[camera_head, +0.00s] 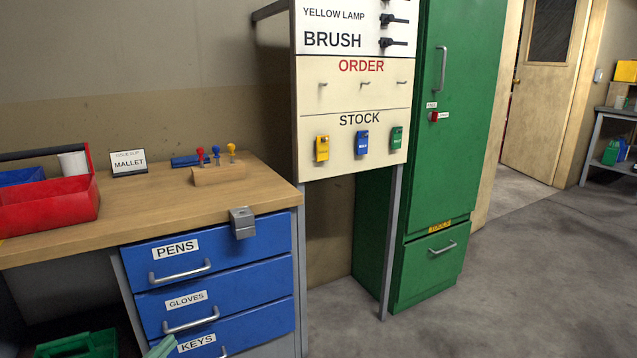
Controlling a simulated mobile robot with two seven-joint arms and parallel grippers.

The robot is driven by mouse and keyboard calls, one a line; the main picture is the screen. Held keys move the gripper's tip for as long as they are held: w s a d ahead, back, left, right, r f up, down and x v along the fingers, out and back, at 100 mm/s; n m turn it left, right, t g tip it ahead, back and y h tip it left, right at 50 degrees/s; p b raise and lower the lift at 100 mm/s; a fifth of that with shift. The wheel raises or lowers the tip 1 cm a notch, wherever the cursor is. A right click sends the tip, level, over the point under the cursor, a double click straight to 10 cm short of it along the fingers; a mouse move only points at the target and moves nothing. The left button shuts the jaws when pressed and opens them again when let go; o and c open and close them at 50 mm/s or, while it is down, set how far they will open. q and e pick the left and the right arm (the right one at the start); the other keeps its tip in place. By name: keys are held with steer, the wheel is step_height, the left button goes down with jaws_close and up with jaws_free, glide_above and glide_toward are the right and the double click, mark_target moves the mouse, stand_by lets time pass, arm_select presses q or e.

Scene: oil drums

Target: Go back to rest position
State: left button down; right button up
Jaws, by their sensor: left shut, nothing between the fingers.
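Only a small pale green tip of my left gripper (162,347) shows, at the bottom edge in front of the drawer labelled KEYS (240,340). It is shut and empty; the rest of it is below the picture. I cannot tell whether it touches the drawer front. My right gripper is not in view.
A wooden workbench (130,215) with blue drawers stands at left, with a red tote (50,207) on it. A labelled board (350,100) and a green cabinet (455,130), its doors shut, stand at centre. Grey floor (540,270) is clear at right. A green crate (75,345) is at lower left.

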arm_select(q)
steer(key=s+d+r+n, duration=0.3)
steer(key=s+d+n, duration=0.35)
steer(key=d, duration=0.35)
steer(key=s+d+r+n, duration=0.2)
steer(key=s+d+n, duration=0.4)
steer(key=s+d, duration=0.3)
steer(key=s+a+f+n+g+y+p, duration=0.1)
steer(key=s+f+n+g+y+p, duration=0.2)
steer(key=p, duration=1.9)
steer(key=s+f+g, duration=0.1)
steer(key=s+g, duration=0.4)
steer(key=shift+a+f+p, duration=0.15)
steer(key=shift+f+p, duration=0.1)
steer(key=shift+p, duration=0.15)
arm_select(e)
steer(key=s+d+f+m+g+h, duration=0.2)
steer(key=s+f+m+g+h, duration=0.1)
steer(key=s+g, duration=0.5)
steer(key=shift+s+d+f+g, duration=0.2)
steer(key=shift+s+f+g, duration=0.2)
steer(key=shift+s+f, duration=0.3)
